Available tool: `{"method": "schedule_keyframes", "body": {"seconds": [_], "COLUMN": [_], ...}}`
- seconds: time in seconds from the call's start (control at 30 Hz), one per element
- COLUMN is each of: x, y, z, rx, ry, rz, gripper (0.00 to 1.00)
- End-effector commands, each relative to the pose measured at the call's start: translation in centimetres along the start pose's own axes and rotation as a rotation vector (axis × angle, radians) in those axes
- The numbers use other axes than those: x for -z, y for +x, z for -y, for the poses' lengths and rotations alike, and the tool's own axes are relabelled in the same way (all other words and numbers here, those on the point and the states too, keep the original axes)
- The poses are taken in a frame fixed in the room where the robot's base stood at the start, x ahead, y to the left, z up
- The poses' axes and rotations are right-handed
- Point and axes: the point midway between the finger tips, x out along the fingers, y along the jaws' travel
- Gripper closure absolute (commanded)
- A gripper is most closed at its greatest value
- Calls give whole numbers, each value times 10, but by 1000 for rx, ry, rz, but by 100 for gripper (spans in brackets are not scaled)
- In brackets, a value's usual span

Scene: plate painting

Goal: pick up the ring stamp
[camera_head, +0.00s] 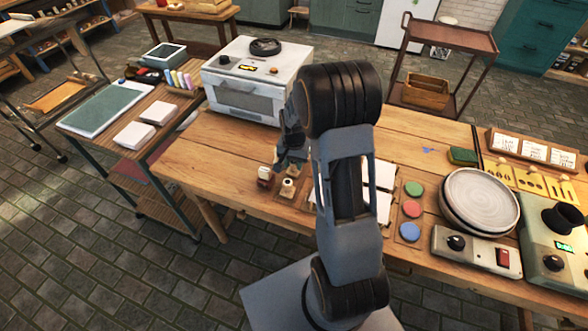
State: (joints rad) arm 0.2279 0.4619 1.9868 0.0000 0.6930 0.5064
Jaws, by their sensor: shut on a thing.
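My gripper (276,165) is low over the left part of the wooden worktable (215,150), behind and left of my arm. It is shut on a small stamp-like piece with a dark red and pale body (265,177), which I take to be the ring stamp. The stamp's printing face is too small to make out, and I cannot tell whether it is clear of the table. A second small pale stamp (288,188) stands just right of it. My arm hides part of the table beyond.
A white oven (240,95) stands behind the gripper. Right of my arm are white tiles (385,175), colored pads (411,208), a round wheel (480,203) and a control box (477,252). A side table (125,165) is at left. The table's left front is bare.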

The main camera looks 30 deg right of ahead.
Motion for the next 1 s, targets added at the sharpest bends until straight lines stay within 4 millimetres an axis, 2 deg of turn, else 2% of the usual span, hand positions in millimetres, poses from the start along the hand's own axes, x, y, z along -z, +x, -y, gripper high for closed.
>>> {"method": "schedule_keyframes", "body": {"seconds": [0.37, 0.57, 0.9, 1.0], "x": [0, 1, -4, -7], "y": [-5, -30, -94, -101], "z": [0, 0, -52, -74], "rx": [1, 2, 2, 1], "ry": [0, 0, 4, 6], "rz": [-2, -4, -6, -3], "gripper": [90, 90, 90, 90]}}
